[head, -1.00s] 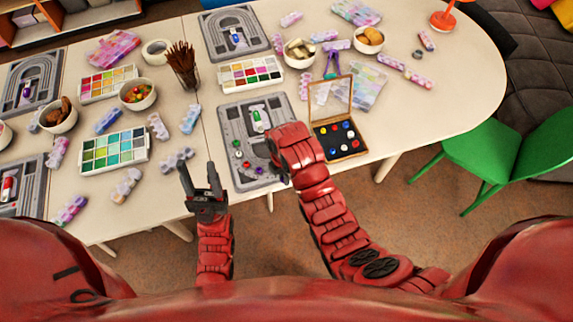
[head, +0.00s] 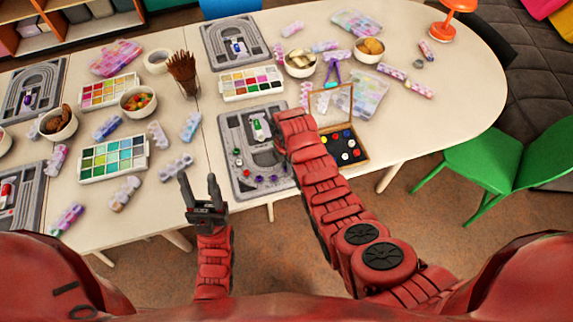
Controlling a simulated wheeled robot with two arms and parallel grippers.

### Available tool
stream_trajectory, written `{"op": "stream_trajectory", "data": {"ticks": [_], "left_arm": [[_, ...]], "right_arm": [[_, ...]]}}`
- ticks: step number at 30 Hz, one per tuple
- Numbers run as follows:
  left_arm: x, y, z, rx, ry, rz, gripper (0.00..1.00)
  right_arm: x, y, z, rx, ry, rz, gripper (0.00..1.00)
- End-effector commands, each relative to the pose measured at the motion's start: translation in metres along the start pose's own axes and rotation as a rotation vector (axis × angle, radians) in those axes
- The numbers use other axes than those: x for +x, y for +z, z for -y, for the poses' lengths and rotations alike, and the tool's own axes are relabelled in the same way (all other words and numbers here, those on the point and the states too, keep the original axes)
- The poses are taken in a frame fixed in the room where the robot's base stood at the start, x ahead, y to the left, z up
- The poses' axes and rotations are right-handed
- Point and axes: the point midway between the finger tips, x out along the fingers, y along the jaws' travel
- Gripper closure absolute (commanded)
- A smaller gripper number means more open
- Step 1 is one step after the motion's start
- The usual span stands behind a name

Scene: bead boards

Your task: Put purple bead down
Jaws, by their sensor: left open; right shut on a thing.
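The grey bead board (head: 229,150) lies near the table's front edge. It has curved grooves, a green-and-white bottle at its upper middle and small beads along its lower part. Purple beads (head: 259,180) sit at its lower edge. My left gripper (head: 198,188) is open and empty, in front of the table and left of the board's lower corner. My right arm reaches over the board's right edge. Its wrist covers that side, so its fingers and anything they hold are hidden.
An open wooden box (head: 351,158) of coloured beads stands right of the board, partly behind my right arm. Paint palettes (head: 114,156), bowls (head: 137,99), a brush cup (head: 184,72) and bead strips crowd the table. A green chair (head: 510,155) stands at the right.

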Motion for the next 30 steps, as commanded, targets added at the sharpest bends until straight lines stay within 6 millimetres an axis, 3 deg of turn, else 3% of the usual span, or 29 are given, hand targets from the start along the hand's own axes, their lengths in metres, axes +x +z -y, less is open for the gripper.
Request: {"op": "stream_trajectory", "data": {"ticks": [16, 17, 21, 30], "left_arm": [[-0.004, 0.001, 0.000, 0.000, 0.000, 0.000, 0.50], [-0.002, 0.000, 0.000, 0.000, 0.000, 0.000, 0.50], [-0.002, 0.000, 0.000, 0.000, 0.000, 0.000, 0.50], [0.001, 0.000, 0.000, 0.000, 0.000, 0.000, 0.50]], "right_arm": [[0.015, -0.001, 0.001, -0.001, -0.001, -0.001, 1.00], [0.013, -0.001, 0.001, -0.001, -0.001, -0.001, 0.69], [0.012, -0.001, 0.001, -0.001, -0.002, -0.001, 0.45], [0.009, -0.001, 0.001, -0.001, -0.002, -0.001, 0.45]]}}
